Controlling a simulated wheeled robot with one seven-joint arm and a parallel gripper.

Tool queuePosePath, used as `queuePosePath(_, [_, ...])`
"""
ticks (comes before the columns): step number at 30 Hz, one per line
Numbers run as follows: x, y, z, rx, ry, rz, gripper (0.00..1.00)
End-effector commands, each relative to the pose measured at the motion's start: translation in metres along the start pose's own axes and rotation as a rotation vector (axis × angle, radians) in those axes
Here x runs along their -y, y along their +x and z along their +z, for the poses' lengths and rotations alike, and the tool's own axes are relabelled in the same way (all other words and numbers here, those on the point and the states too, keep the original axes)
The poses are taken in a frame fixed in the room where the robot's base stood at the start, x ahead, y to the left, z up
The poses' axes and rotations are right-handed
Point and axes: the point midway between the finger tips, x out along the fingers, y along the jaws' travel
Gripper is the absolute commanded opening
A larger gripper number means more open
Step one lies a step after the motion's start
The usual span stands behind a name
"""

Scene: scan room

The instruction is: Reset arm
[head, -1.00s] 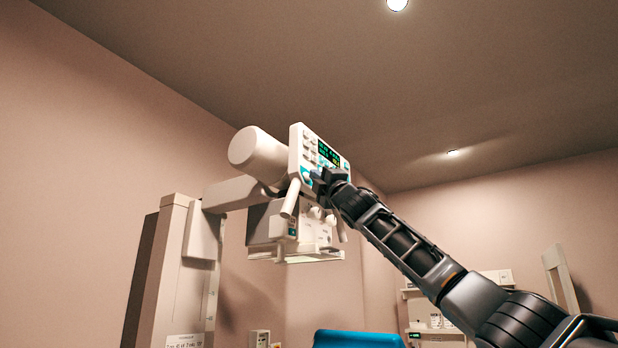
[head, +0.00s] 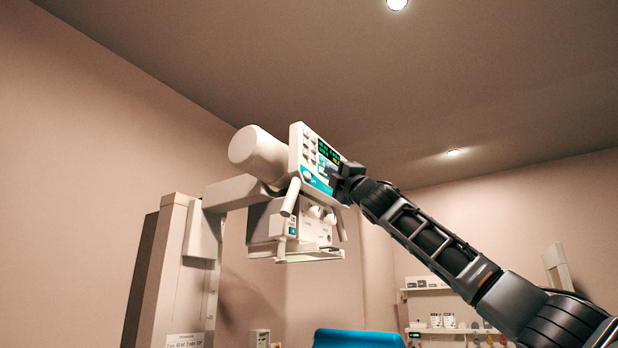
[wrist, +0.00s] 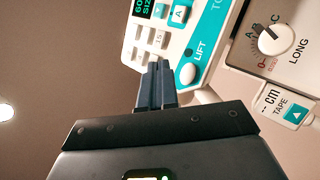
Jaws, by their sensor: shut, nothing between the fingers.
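My gripper (head: 338,178) is in front of the control panel (head: 308,152) of the white X-ray tube head, close to its lower right part. In the wrist view my gripper's fingers (wrist: 155,85) are together and empty. They point at the panel near the white oval LIFT button (wrist: 187,73). Whether the fingertips touch the panel cannot be told. My gripper hides part of the panel in the head view.
The tube head hangs on an arm from a white column (head: 178,270) at left. Below the panel is a box with knobs (head: 297,235). A blue surface (head: 358,339) is low in the middle. Shelves (head: 440,305) stand at the back right. Open room lies above and right.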

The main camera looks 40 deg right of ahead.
Motion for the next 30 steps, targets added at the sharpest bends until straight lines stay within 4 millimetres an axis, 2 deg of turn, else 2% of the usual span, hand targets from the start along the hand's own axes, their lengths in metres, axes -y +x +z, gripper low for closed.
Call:
queuePosePath(9, [-0.011, -0.015, 0.011, 0.000, 0.000, 0.000, 0.00])
queuePosePath(25, [-0.011, -0.015, 0.011, 0.000, 0.000, 0.000, 0.00])
queuePosePath(28, [-0.003, -0.018, 0.009, -0.002, 0.018, -0.004, 0.00])
queuePosePath(30, [0.012, -0.024, 0.003, -0.006, 0.054, -0.010, 0.00])
